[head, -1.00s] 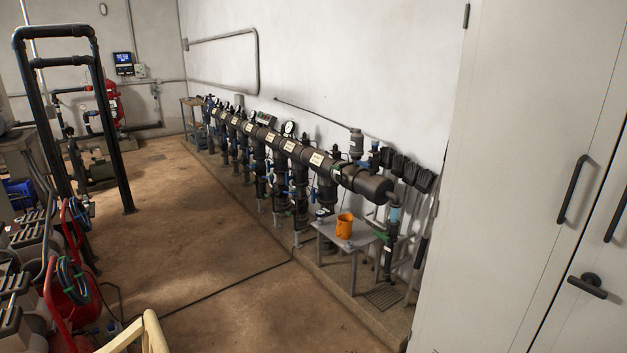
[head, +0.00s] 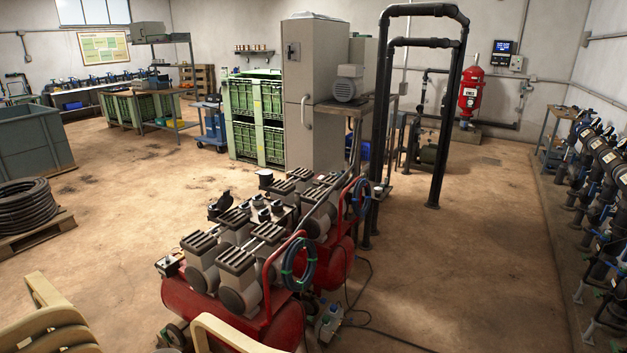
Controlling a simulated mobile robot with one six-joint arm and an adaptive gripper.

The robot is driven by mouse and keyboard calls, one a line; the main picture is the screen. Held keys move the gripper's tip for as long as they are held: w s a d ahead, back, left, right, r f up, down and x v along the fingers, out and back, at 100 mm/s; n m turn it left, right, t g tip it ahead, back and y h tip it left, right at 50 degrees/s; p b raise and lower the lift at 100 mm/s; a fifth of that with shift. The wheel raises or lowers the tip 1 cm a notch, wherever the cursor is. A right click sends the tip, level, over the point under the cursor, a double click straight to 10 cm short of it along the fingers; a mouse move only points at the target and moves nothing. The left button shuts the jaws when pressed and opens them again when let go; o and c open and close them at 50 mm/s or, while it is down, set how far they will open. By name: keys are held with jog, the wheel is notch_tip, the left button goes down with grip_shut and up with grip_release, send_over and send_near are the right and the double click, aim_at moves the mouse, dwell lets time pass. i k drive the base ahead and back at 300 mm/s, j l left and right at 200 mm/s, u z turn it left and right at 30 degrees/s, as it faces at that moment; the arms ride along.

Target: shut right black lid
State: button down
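I cannot make out a right black lid in the head view. The dark irrigation manifold (head: 602,165) runs along the right wall and is cut off by the right edge of the picture. Its parts there are too small to tell a lid. My gripper is not in view.
Red compressors (head: 235,290) with hoses stand in the lower middle. A black pipe frame (head: 378,120), a grey cabinet (head: 312,95) and green crates (head: 256,115) stand behind. Coiled black hose (head: 24,205) lies on a pallet at left. Open floor lies between compressors and manifold.

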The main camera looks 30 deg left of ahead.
aim_at(226, 201)
jog(key=i+u, duration=0.25)
jog(key=i, duration=0.25)
jog(key=i+u, duration=0.2)
jog(key=i, duration=0.3)
jog(key=i+l+u, duration=0.1)
jog(key=i+u, duration=0.15)
jog(key=i, duration=0.25)
jog(key=i+l+u, duration=0.25)
jog(key=i, duration=0.2)
jog(key=i+j+u, duration=0.4)
jog(key=i, duration=0.35)
jog(key=i+u, duration=0.45)
jog(key=i, duration=0.3)
